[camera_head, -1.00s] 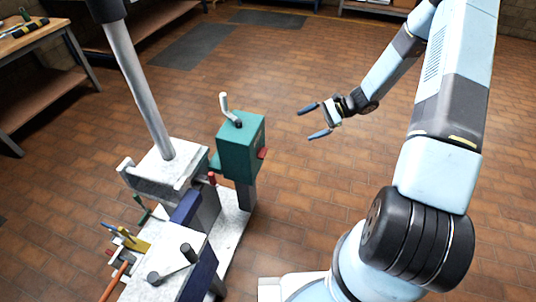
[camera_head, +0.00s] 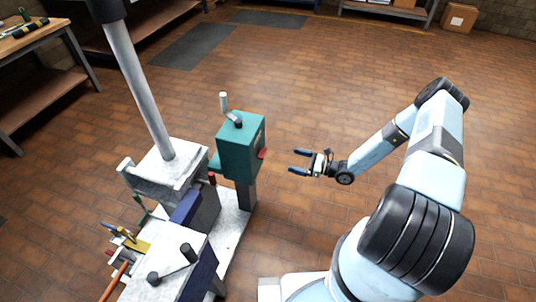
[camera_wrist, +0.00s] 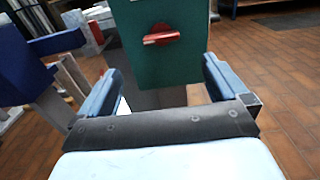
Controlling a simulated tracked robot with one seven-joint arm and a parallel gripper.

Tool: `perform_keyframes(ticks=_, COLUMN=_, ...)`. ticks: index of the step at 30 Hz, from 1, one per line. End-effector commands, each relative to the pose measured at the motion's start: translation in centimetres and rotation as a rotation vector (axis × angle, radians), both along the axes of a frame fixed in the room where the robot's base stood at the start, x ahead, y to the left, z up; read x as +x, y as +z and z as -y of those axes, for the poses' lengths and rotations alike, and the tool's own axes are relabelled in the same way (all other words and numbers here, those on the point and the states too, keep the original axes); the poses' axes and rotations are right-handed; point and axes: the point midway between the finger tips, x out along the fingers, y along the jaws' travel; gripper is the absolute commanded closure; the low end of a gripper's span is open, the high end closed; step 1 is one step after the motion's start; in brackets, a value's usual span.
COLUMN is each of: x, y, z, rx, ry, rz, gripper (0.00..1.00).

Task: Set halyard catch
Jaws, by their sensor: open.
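A teal box (camera_head: 238,150) stands on a grey post, with a pale crank handle (camera_head: 225,104) on top. A small red catch (camera_head: 262,154) sticks out of its right side. In the wrist view the red catch (camera_wrist: 161,36) lies across the teal face (camera_wrist: 135,65), above and between my fingers. My gripper (camera_head: 293,162) is open and empty, to the right of the box and apart from it, with its fingers pointing at the box. In the wrist view my gripper (camera_wrist: 158,78) shows both blue fingers spread wide.
A grey mast (camera_head: 140,85) rises from a pale block left of the box. A blue-sided bench (camera_head: 165,262) with dark knobs stands in front. Yellow and other coloured tools (camera_head: 133,244) sit at its left. The tiled floor (camera_head: 340,95) around my arm is clear.

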Motion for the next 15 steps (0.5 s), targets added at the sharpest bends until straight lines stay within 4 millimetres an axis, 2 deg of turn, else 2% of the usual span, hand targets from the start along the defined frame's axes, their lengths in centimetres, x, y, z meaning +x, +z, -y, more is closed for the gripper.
perform_keyframes(ticks=8, x=0.8, y=-0.2, z=-2.3, rx=0.008, ry=-0.005, rz=-0.005, gripper=0.0)
perform_keyframes(ticks=15, x=2.2, y=-0.2, z=-6.3, rx=0.006, ry=-0.005, rz=-0.004, gripper=0.0)
